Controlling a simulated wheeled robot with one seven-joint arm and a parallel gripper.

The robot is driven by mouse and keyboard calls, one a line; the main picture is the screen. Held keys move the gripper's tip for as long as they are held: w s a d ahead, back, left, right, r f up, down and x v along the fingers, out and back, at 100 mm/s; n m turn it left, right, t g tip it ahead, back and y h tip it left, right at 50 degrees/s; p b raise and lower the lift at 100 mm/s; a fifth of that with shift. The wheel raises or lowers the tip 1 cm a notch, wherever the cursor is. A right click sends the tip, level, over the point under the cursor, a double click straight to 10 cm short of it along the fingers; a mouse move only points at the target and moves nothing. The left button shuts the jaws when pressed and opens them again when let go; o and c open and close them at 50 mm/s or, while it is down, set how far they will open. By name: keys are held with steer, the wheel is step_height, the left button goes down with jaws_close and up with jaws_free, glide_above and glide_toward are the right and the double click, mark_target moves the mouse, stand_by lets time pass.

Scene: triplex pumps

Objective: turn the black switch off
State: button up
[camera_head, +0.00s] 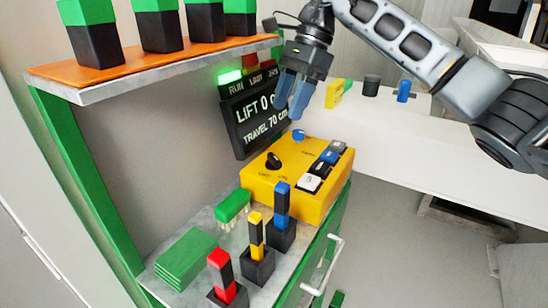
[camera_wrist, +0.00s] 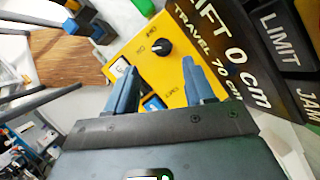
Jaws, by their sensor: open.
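The black switch (camera_head: 274,160) is a round knob on the left part of the top of a yellow control box (camera_head: 262,183). In the wrist view the black switch (camera_wrist: 163,46) shows beyond my fingertips, with small markings on both sides of it. A blue knob (camera_head: 299,135) sits farther back on the same box. My gripper (camera_head: 291,100) is above the back of the box, with blue fingers pointing down. In the wrist view my gripper (camera_wrist: 163,82) has its fingers apart with nothing between them. It does not touch the switch.
A black display (camera_head: 255,115) reading LIFT 0 and TRAVEL 70 cm stands behind the box, close to my gripper. White, black and blue buttons (camera_head: 322,168) line the box's right side. Red, yellow and blue levers (camera_head: 256,240) stand in front. An orange shelf (camera_head: 150,65) overhangs the left.

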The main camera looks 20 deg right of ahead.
mark_target(274, 156)
steer(key=shift+d+f+b+x, duration=0.1)
steer(key=shift+d+b+x, duration=0.2)
steer(key=shift+x, duration=1.55)
steer(key=shift+d+f+b+x, duration=0.1)
steer(key=shift+b+x, duration=0.25)
steer(key=shift+x, duration=1.45)
steer(key=shift+d+f+b+x, duration=0.15)
steer(key=shift+b+x, duration=0.2)
steer(key=shift+x, duration=1.5)
steer(key=shift+w+r, duration=0.1)
steer(key=shift+r, duration=0.05)
steer(key=c, duration=0.8)
